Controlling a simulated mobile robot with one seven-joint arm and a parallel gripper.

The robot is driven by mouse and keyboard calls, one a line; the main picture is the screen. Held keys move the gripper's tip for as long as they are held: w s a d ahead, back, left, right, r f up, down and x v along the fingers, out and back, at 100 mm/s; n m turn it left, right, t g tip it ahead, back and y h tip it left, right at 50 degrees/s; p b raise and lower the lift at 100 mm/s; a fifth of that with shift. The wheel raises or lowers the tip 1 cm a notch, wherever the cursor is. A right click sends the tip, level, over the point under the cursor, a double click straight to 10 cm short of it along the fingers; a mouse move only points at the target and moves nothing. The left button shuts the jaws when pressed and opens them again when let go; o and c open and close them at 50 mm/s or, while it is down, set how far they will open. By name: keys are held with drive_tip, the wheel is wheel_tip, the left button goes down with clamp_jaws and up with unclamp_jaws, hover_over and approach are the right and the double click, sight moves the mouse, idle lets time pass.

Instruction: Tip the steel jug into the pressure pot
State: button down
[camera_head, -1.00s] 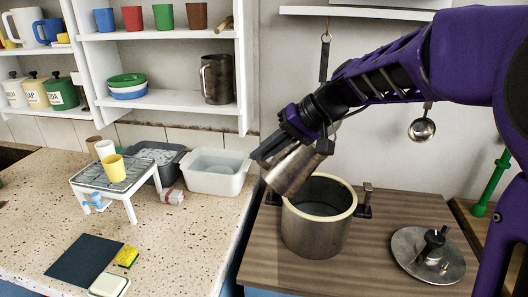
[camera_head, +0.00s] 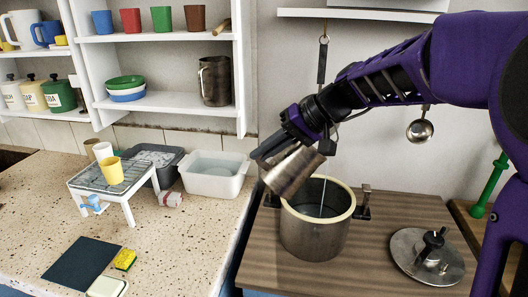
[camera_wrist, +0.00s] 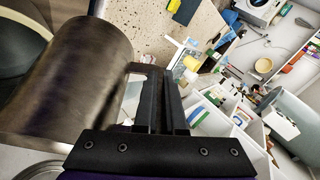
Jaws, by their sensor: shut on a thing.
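The steel jug (camera_head: 293,172) is tilted steeply over the pressure pot (camera_head: 315,236), its mouth towards the lower right. My gripper (camera_head: 272,149) is shut on the jug, holding it above the pot's left rim. A thin pale stream (camera_head: 322,197) shows inside the pot opening. The pot is a steel cylinder with a cream rim and side handles, upright and without a lid. In the wrist view the jug (camera_wrist: 78,80) fills the left beside the dark gripper fingers (camera_wrist: 158,100), and part of the pot's rim (camera_wrist: 28,14) shows at top left. The jug's inside is hidden.
A round steel lid (camera_head: 427,258) lies on the wooden worktop right of the pot. A ladle (camera_head: 420,130) hangs on the wall. Left, the speckled counter holds a white tub (camera_head: 214,177), a small rack (camera_head: 112,178) with cups, and a sponge (camera_head: 125,259). Shelves stand behind.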

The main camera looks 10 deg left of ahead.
drive_tip(key=shift+w+d+r+m+g+y+b, duration=0.15)
drive_tip(key=shift+w+d+r+g+y+b, duration=0.1)
drive_tip(key=shift+d+y, duration=0.2)
drive_tip(key=shift+w+d+r+m+g+y+b, duration=0.15)
drive_tip(key=shift+w+d+r+y+b, duration=0.1)
drive_tip(key=shift+d+y, duration=0.15)
idle(4.1)
drive_tip(key=shift+a+r+p, duration=0.1)
drive_tip(key=shift+r+p, duration=0.1)
drive_tip(key=shift+p, duration=0.25)
drive_tip(key=shift+s+a+f+h, duration=0.25)
drive_tip(key=shift+s+a+f, duration=0.05)
drive_tip(key=shift+a+f, duration=0.1)
drive_tip(key=shift+f+b, duration=0.2)
drive_tip(key=shift+b, duration=0.55)
drive_tip(key=shift+s+a+r+h, duration=0.1)
drive_tip(key=shift+a+r+h, duration=0.05)
drive_tip(key=shift+h, duration=0.15)
drive_tip(key=shift+s+a+f+t+h, duration=0.15)
drive_tip(key=shift+a+f+t+h, duration=0.15)
drive_tip(key=shift+t, duration=0.1)
drive_tip(key=shift+b, duration=0.45)
